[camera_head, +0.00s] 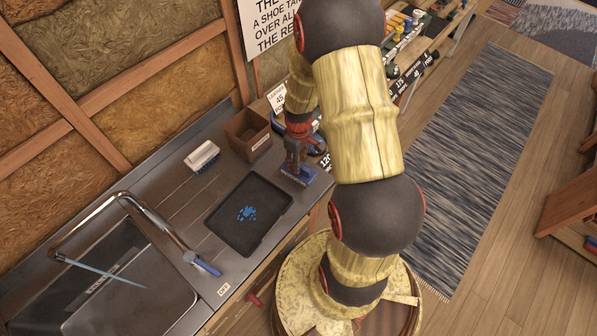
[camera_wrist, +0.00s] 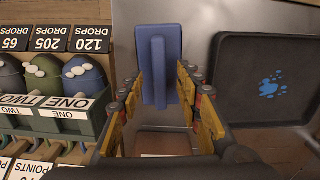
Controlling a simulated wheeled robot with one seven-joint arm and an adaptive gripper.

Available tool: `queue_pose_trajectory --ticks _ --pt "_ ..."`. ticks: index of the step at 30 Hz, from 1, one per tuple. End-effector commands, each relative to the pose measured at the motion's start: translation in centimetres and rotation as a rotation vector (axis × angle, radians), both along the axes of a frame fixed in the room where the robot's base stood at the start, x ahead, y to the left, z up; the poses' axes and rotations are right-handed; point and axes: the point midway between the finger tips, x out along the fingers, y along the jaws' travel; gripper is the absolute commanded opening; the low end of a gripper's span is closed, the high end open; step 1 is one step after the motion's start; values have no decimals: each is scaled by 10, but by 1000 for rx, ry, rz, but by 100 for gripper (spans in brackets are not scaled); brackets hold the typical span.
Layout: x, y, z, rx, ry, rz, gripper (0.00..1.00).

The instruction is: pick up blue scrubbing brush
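The blue scrubbing brush (camera_head: 299,174) lies on the metal counter near its right edge, just below my gripper (camera_head: 296,148). In the wrist view the brush (camera_wrist: 158,40) has a flat blue base with a narrow raised handle running along it. My gripper (camera_wrist: 161,83) is open, its two fingers on either side of the line of the handle with gaps between. I cannot tell how far the fingertips are above the base.
A black tray (camera_head: 221,222) with a blue splash lies beside the brush. A white-topped brush (camera_head: 202,155), a brown box (camera_head: 240,127) and a sink (camera_head: 150,300) with a faucet share the counter.

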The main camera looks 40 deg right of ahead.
Motion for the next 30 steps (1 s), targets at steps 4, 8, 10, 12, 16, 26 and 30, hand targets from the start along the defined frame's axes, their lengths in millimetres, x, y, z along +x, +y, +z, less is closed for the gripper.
queue_pose_trajectory --ticks 4,8,10,12,16,26,30 --pt "0 0 -19 1 1 0 35" --pt "0 0 -21 0 0 0 35" --pt "0 0 -21 0 0 0 35" --pt "0 0 -21 0 0 0 33" --pt "0 0 -21 0 0 0 26" --pt "0 0 -20 0 0 0 7" --pt "0 0 -20 0 0 0 0"
